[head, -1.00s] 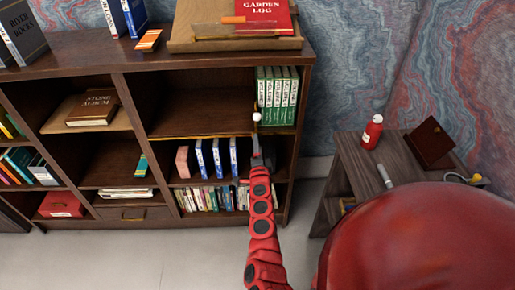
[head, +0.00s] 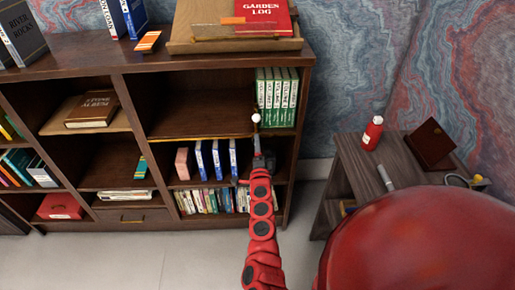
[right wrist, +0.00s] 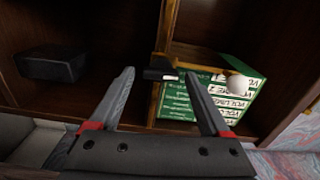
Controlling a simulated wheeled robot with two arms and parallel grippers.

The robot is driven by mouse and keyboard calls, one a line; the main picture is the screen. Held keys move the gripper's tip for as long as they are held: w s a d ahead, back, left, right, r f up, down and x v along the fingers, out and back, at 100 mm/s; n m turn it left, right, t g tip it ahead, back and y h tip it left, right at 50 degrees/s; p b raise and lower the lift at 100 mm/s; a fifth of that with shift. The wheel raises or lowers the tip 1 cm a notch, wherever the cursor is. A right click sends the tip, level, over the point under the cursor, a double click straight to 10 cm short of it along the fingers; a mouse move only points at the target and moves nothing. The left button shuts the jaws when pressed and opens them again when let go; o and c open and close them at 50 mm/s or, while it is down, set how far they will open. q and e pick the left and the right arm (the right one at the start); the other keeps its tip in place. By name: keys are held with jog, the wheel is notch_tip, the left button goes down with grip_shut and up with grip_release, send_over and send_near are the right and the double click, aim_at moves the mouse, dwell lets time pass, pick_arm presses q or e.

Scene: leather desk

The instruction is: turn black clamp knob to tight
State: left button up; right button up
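In the right wrist view a small black piece with a pale end, which looks like the clamp knob (right wrist: 160,74), sits on a brass-coloured bar (right wrist: 155,110). My right gripper (right wrist: 159,75) is open, with one fingertip on each side of the knob. I see no clear contact. A white ball (right wrist: 238,85) is at the right end of a brass arm beside the right finger. In the head view my right gripper (head: 257,143) is at the bookshelf's right column, just below the white ball (head: 256,118). The knob is too small to make out there. My left gripper is not in view.
Green volumes (right wrist: 205,100) stand close behind the right finger. A black box (right wrist: 50,66) lies in the shelf at left. The wooden bookshelf (head: 190,136) has blue-white books (head: 217,160) in it.

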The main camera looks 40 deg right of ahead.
dwell(0.3)
jog(key=b+v, duration=0.1)
jog(key=v, duration=1.6)
jog(key=shift+s, duration=0.25)
